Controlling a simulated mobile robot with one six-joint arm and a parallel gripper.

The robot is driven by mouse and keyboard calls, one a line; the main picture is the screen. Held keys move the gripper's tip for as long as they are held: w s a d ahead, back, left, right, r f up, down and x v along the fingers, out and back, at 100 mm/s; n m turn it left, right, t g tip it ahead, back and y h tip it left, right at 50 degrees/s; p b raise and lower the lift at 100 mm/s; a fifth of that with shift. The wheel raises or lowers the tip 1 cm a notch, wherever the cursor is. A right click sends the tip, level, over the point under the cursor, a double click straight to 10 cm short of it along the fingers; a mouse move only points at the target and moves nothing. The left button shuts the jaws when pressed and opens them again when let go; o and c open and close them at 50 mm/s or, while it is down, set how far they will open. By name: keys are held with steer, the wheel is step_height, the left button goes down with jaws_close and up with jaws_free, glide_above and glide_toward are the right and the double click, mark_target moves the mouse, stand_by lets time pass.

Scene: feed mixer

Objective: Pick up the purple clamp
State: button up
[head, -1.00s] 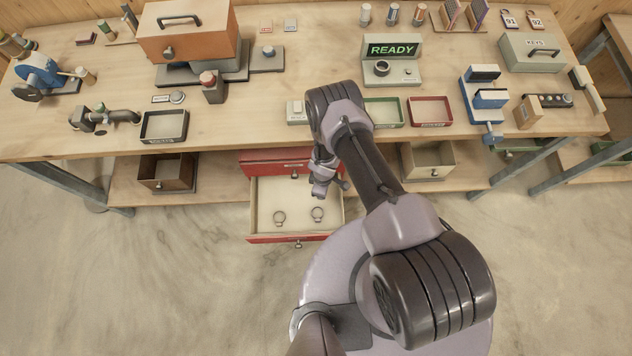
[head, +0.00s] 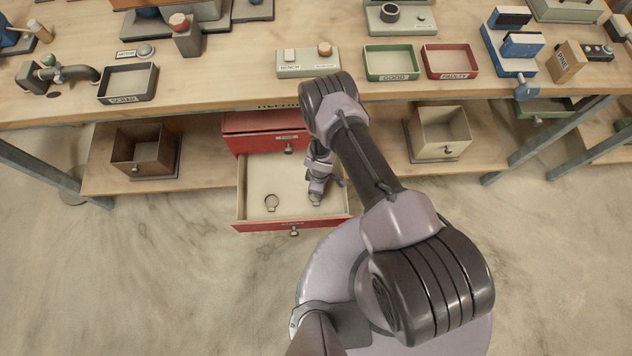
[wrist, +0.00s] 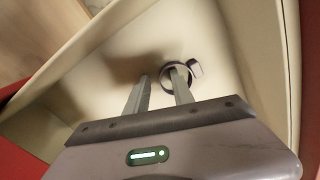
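A small dark ring-shaped clamp (wrist: 165,84) with a pale-topped tab lies on the cream floor of the open red drawer (head: 243,193). The wrist view shows it by my right finger, which overlaps the ring; whether the tip is inside or above it I cannot tell. My gripper (wrist: 160,76) is open, with the left finger apart from the ring and bare drawer floor between the fingers. In the head view my gripper (head: 316,199) is down over the drawer's right half and hides this clamp.
The drawer walls stand close around my gripper. A closed red drawer (head: 262,143) is above it, under the workbench edge. A brown bin (head: 140,150) and a cream bin (head: 440,132) stand on the lower shelf. Green (head: 390,76) and red (head: 450,75) trays sit on the bench.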

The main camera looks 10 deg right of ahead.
steer(key=shift+p, duration=0.3)
jaws_close()
steer(key=shift+r, duration=0.1)
